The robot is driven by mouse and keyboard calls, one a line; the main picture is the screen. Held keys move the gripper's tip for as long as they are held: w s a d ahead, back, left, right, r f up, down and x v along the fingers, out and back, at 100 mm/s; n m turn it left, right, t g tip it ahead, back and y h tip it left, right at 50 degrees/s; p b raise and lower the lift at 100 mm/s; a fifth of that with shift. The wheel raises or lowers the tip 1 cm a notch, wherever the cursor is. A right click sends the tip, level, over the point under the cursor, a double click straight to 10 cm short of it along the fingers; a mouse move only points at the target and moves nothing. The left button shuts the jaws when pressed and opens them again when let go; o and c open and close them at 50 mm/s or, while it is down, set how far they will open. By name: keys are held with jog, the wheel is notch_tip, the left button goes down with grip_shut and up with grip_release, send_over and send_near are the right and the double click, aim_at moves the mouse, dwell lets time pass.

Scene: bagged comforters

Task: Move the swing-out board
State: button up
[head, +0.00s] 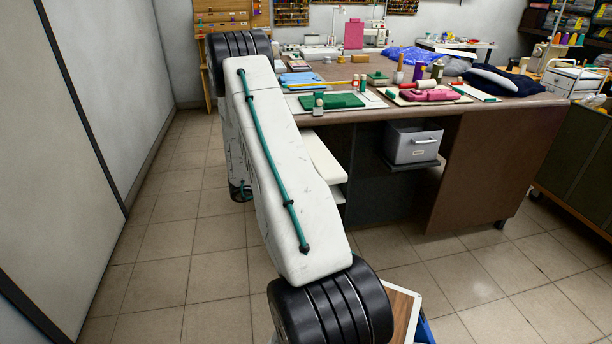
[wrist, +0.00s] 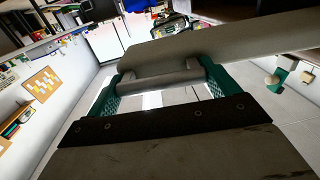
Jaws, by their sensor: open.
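The swing-out board looks like the pale slab (head: 324,158) beside my arm, at the left underside of the big work table; my arm hides part of it. In the wrist view a long pale board (wrist: 230,38) crosses the upper part of the picture, tilted. A rounded grey bar (wrist: 160,82) lies along its lower edge. My gripper (wrist: 163,74) is open, with one teal finger at each end of this bar. I cannot tell whether the fingers touch it. In the head view my arm hides the gripper.
The brown work table (head: 495,108) carries sewing tools, a green mat (head: 331,102) and pink items. A grey drawer box (head: 412,143) sits beneath it. Tiled floor is clear in front and to the left. A pale wall (head: 75,130) runs along the left, and a dark cabinet (head: 580,150) stands right.

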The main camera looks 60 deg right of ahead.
jog(key=o, duration=1.2)
jog(key=shift+r, duration=0.1)
jog(key=v, duration=0.7)
jog(key=shift+w+a, duration=0.2)
jog(key=shift+w, duration=0.15)
